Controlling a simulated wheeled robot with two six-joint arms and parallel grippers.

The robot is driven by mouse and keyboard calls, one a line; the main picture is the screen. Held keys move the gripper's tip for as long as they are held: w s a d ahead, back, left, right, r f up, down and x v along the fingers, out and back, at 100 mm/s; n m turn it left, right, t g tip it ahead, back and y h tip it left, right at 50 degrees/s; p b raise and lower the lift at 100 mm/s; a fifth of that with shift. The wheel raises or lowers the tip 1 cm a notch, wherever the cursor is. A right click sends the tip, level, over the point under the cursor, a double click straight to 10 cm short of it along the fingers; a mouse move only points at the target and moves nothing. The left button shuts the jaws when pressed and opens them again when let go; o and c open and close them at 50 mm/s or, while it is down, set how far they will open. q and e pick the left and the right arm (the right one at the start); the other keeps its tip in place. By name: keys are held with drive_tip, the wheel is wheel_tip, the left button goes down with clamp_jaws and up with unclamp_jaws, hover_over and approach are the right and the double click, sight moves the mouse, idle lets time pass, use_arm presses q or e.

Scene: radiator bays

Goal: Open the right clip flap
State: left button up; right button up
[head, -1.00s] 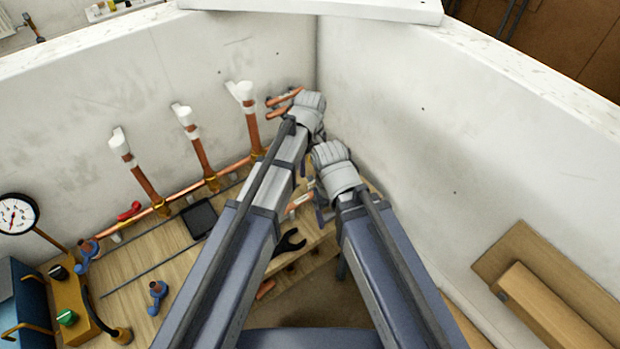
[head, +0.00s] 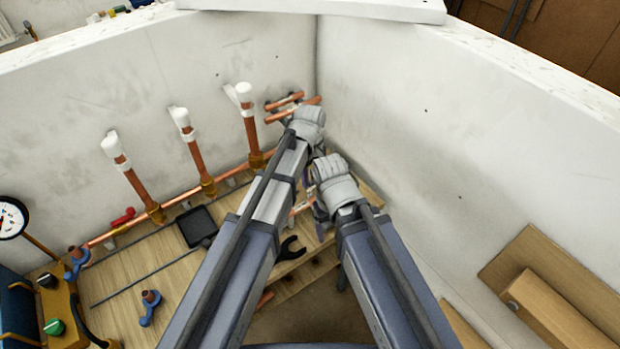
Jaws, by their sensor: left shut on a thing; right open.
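My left gripper (head: 288,117) is high near the wall corner, just right of the rightmost upright copper pipe (head: 251,133). It is shut on a copper pipe piece (head: 308,104) with two roughly parallel bars, held above the bench. My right gripper (head: 318,204) is lower, over the bench's right end; it is open, its fingers mostly behind my wrist. A copper bar with a white bit (head: 302,208) shows beside it. White fittings top the upright pipes, the rightmost (head: 242,93) nearest my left gripper. I cannot make out the right clip flap for certain.
The wooden bench (head: 150,262) holds a black tray (head: 195,226), a black open-ended tool (head: 291,248) and blue pieces (head: 150,308). A gauge (head: 11,218) stands at far left. White walls (head: 450,130) close in behind and right. A cardboard box (head: 560,310) lies right.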

use_arm(q)
clamp_jaws()
drive_tip(key=w+g+h+b, duration=0.1)
drive_tip(key=w+a+g+h, duration=0.1)
drive_tip(key=g, duration=0.1)
drive_tip(key=shift+a+f+b, duration=0.15)
drive_tip(key=shift+a+b, duration=0.05)
drive_tip(key=shift+b, duration=0.2)
drive_tip(key=o, duration=0.7)
unclamp_jaws()
